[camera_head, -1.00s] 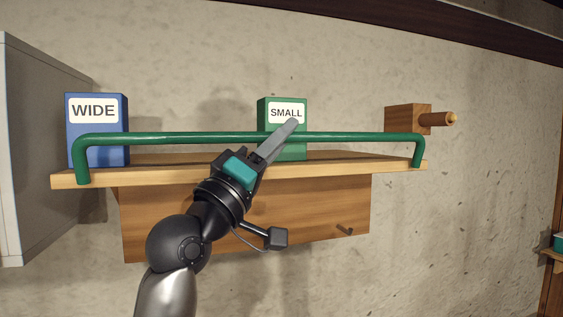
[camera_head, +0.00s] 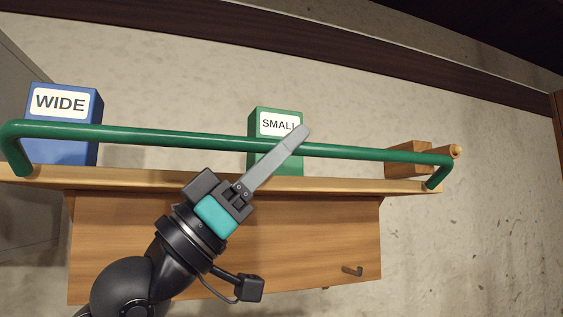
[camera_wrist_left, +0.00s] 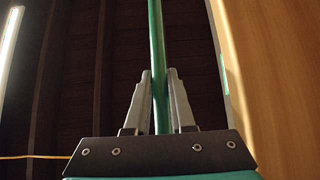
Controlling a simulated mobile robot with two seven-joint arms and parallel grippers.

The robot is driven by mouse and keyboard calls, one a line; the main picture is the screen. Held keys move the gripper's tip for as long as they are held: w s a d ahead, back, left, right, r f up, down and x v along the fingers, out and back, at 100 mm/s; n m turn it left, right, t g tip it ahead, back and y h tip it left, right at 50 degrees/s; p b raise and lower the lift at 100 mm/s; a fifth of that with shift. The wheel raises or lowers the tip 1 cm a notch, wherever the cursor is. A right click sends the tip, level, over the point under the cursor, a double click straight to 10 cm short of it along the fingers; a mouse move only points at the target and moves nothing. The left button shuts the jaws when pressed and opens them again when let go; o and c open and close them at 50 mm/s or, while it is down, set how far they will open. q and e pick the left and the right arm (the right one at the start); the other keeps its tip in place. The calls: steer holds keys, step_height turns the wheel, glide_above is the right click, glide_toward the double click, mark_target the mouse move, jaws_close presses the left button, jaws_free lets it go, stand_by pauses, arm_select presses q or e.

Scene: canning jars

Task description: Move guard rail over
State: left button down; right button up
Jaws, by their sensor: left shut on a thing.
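The green guard rail (camera_head: 200,138) is a long bar with bent ends, running along the front edge of a wooden shelf (camera_head: 130,181). Its two ends come down at the shelf's front edge at left and right; I cannot tell whether they sit in the shelf. My left gripper (camera_head: 296,138) reaches up from below and is shut on the rail, right of its middle. In the left wrist view the rail (camera_wrist_left: 157,50) passes between the two fingers (camera_wrist_left: 160,78). My right gripper is not in view.
A blue box marked WIDE (camera_head: 62,150) and a green box marked SMALL (camera_head: 262,160) stand on the shelf behind the rail. A wooden block with a peg (camera_head: 408,157) is at the right. A small hook (camera_head: 352,270) sticks out of the panel below (camera_head: 300,235).

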arm_select(q)
steer(key=shift+s+d+f, duration=0.1)
steer(key=shift+s+f, duration=0.15)
steer(key=shift+f, duration=0.4)
steer(key=shift+s+d+f+b, duration=0.1)
steer(key=shift+s+f+b, duration=0.05)
steer(key=shift+f, duration=0.45)
steer(key=shift+s+f+b, duration=0.1)
steer(key=shift+f+b, duration=0.05)
steer(key=shift+f, duration=0.4)
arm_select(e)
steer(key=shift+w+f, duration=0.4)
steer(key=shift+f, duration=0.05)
arm_select(q)
steer(key=shift+f, duration=0.1)
steer(key=c, duration=0.8)
jaws_free()
steer(key=shift+o, duration=0.2)
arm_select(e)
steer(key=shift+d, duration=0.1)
arm_select(q)
steer(key=b+v, duration=0.5)
steer(key=v, duration=1)
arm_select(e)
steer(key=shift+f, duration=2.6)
